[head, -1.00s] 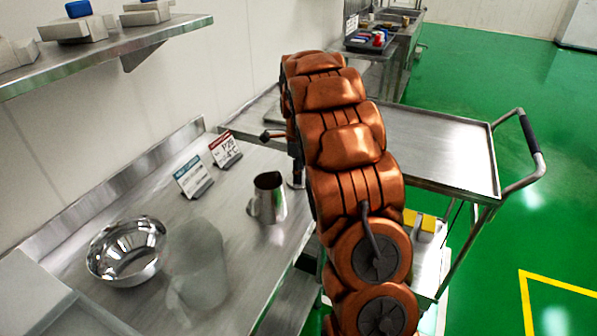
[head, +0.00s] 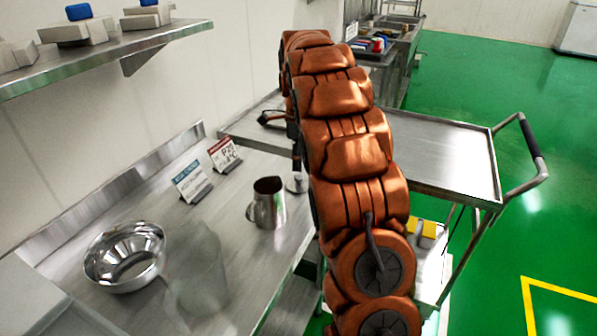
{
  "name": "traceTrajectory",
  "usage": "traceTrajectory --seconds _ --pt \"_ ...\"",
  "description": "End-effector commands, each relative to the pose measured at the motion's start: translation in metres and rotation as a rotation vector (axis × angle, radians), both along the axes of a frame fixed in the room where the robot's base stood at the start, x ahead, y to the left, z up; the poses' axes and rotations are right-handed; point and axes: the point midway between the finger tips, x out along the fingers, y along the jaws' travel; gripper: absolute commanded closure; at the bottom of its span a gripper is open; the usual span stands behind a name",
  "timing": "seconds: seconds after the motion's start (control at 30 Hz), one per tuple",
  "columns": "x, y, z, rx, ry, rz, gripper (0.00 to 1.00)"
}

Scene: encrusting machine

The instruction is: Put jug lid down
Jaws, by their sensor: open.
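A metal jug (head: 267,203) stands upright and open on the steel table. A small round metal disc, which looks like the jug lid (head: 297,183), lies on the table just right of and behind the jug, partly hidden by my arm. Part of my gripper (head: 268,118) shows as a dark shape left of the far end of my arm. It is open and apart from the disc. The rest of the gripper is hidden behind the copper-coloured arm links.
A translucent jug (head: 197,265) and a shiny steel bowl (head: 125,257) stand at the table's left. Two sign cards (head: 192,181) (head: 224,154) stand behind the metal jug. A steel cart (head: 440,160) is at the right, its top mostly clear.

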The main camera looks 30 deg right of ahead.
Motion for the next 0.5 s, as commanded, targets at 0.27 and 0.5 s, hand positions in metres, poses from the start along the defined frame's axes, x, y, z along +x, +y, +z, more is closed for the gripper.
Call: traceTrajectory --seconds 0.27,0.5 --pt "0.001 0.000 0.036 -0.002 -0.002 0.002 0.49" --pt "0.000 0.000 0.051 -0.001 0.002 0.002 0.49"
